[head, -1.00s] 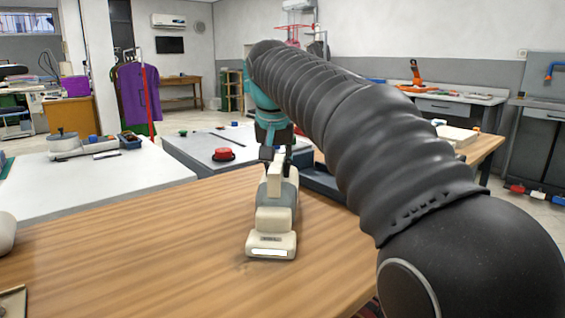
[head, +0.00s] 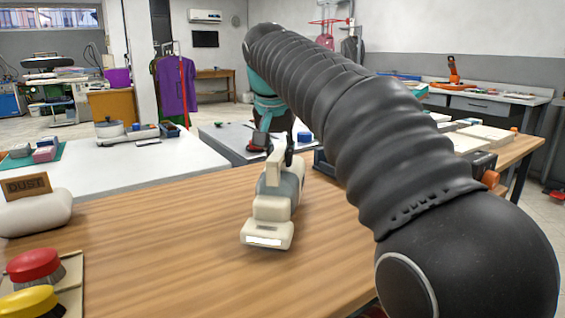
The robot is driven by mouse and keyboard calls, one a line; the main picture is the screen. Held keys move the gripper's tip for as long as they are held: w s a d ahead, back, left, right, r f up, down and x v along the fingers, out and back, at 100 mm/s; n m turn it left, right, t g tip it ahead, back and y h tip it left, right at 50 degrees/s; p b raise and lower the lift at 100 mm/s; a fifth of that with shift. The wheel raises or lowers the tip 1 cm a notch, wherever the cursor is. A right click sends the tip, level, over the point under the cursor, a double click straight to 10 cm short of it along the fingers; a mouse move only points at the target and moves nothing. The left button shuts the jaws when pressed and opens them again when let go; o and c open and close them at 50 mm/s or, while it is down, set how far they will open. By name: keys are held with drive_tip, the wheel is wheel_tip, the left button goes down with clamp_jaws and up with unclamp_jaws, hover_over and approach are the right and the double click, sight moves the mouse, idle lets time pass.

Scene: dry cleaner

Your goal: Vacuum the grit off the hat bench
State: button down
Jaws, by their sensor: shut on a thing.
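The wooden bench (head: 150,240) fills the foreground. A cream and grey handheld vacuum (head: 270,212) stands on it or just above it; I cannot tell if its nozzle touches the wood. Its wide nozzle, with a pale strip, faces me. My gripper (head: 278,152) is shut on the vacuum's upright handle from behind and above, partly hidden by the vacuum and my arm. I cannot make out any grit on the visible wood. My arm covers the bench's right side.
A whitish container with a "DUST" label (head: 28,187) stands at the bench's left edge. Red (head: 34,266) and yellow (head: 28,301) brushes lie on a tray in the near left corner. White boxes (head: 480,137) stand at the right. The left-middle wood is clear.

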drive_tip(key=shift+r, duration=3.2)
